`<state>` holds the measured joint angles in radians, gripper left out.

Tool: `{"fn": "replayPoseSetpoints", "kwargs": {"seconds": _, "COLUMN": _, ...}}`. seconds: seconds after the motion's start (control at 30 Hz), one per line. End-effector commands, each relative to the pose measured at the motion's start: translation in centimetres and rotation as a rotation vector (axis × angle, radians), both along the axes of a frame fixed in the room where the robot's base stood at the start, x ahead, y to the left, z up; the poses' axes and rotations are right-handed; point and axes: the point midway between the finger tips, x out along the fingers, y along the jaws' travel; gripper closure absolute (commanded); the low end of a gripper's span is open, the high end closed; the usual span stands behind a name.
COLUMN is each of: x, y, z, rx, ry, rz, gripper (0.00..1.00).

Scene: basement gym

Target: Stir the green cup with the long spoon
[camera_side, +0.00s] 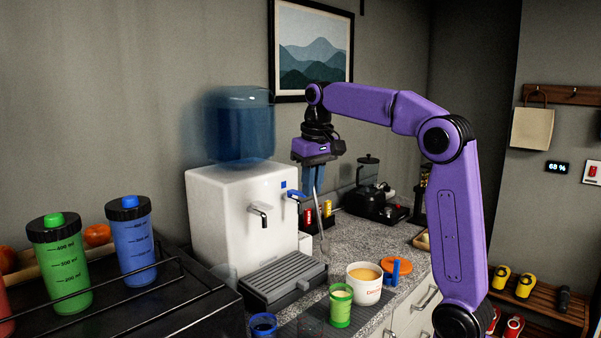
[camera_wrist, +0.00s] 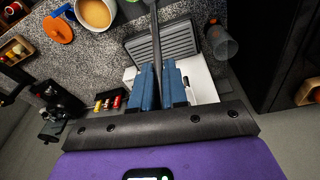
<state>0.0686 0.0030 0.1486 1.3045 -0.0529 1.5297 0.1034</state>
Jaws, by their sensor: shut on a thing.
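The green cup (camera_side: 340,308) stands upright on the counter in the side view, in front of the drip tray and left of a white mug. Its rim shows a pale content. I cannot make it out clearly in the wrist view. My gripper (camera_side: 313,182) is shut on the long spoon (camera_side: 320,213), which hangs down steeply from the blue fingers. In the wrist view my gripper (camera_wrist: 161,85) has the spoon's grey shaft (camera_wrist: 155,32) between its fingers, running past the drip tray to the top edge. The spoon is above and behind the green cup, apart from it.
A white mug (camera_side: 365,287) of brown drink and an orange lid (camera_side: 398,267) stand right of the cup. A blue cup (camera_side: 263,325) is at front left. The white water dispenser (camera_side: 235,215) and its drip tray (camera_side: 283,282) stand behind. Shaker bottles (camera_side: 130,240) fill a rack at left.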

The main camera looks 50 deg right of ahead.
Motion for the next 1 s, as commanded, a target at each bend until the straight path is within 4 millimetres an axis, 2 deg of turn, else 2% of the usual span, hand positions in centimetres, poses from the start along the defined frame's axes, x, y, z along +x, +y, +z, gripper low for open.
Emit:
{"fn": "replayPoseSetpoints", "kwargs": {"seconds": 0.2, "x": -1.3, "y": -2.9, "z": -3.0, "rx": -0.004, "ry": -0.076, "rz": -0.004, "gripper": 1.0}}
{"fn": "replayPoseSetpoints", "kwargs": {"seconds": 0.4, "x": -2.5, "y": -4.7, "z": -5.3, "rx": -0.013, "ry": -0.136, "rz": -0.007, "gripper": 1.0}}
{"fn": "replayPoseSetpoints", "kwargs": {"seconds": 0.6, "x": -3.2, "y": -5.5, "z": -6.4, "rx": -0.02, "ry": -0.167, "rz": -0.008, "gripper": 1.0}}
{"fn": "replayPoseSetpoints", "kwargs": {"seconds": 1.0, "x": -3.3, "y": -5.6, "z": -8.3, "rx": -0.021, "ry": -0.168, "rz": -0.009, "gripper": 1.0}}
